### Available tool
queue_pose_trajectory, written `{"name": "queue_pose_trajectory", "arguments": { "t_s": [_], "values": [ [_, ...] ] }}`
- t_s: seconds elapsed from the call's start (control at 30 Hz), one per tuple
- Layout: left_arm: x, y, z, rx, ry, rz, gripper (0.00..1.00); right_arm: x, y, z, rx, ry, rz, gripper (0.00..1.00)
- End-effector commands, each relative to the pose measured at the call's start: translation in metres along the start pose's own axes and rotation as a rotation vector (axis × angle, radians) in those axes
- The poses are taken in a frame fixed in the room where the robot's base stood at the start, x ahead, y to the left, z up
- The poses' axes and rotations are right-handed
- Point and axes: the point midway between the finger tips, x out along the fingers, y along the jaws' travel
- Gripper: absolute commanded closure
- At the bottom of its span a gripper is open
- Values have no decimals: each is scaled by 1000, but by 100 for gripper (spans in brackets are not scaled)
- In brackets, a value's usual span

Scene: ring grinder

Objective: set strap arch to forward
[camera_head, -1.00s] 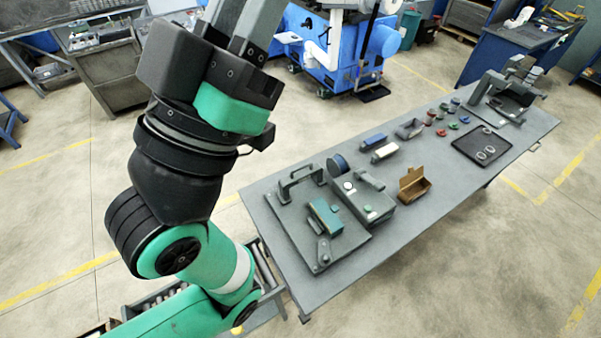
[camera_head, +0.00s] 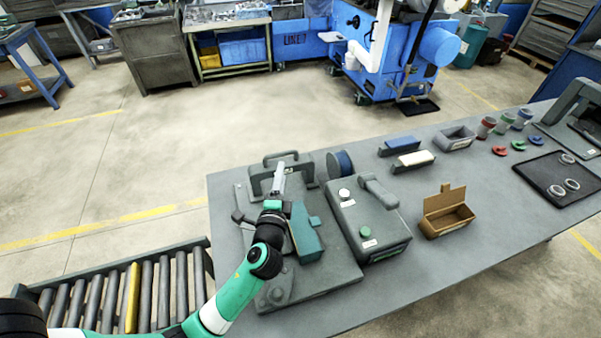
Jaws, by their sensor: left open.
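The strap arch (camera_head: 305,169) is a dark grey bracket standing upright at the back of a grey base plate (camera_head: 328,279) on the table. My left gripper (camera_head: 280,168) is at the arch, its pale fingers overlapping the middle of the arch in this view. It is open; I cannot tell whether the fingers touch the arch or sit around its bar. A teal block (camera_head: 306,236) lies on the plate just right of my left wrist. My left forearm hides part of the plate's left side. My right gripper is not in view.
A grey box with buttons (camera_head: 386,246) stands right of the plate, with a blue-sided reel (camera_head: 340,163) behind it. An open brown box (camera_head: 447,214), a black tray (camera_head: 540,170) and several small parts lie further right. A roller conveyor (camera_head: 160,290) is at left.

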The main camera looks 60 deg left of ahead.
Motion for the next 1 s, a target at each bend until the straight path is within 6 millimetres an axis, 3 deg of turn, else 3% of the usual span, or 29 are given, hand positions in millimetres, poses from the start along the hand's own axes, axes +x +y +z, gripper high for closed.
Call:
{"name": "queue_pose_trajectory", "arguments": {
  "t_s": [0.03,0.07,0.37,0.8,1.0],
  "values": [
    [-1,24,6,7,-9,10,50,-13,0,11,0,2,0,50],
    [-1,26,8,8,-13,11,50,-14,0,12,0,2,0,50],
    [8,22,11,2,-19,11,50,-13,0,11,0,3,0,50],
    [97,24,12,1,-19,9,50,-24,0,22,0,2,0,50],
    [115,24,12,2,-17,10,50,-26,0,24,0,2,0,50]
  ]
}}
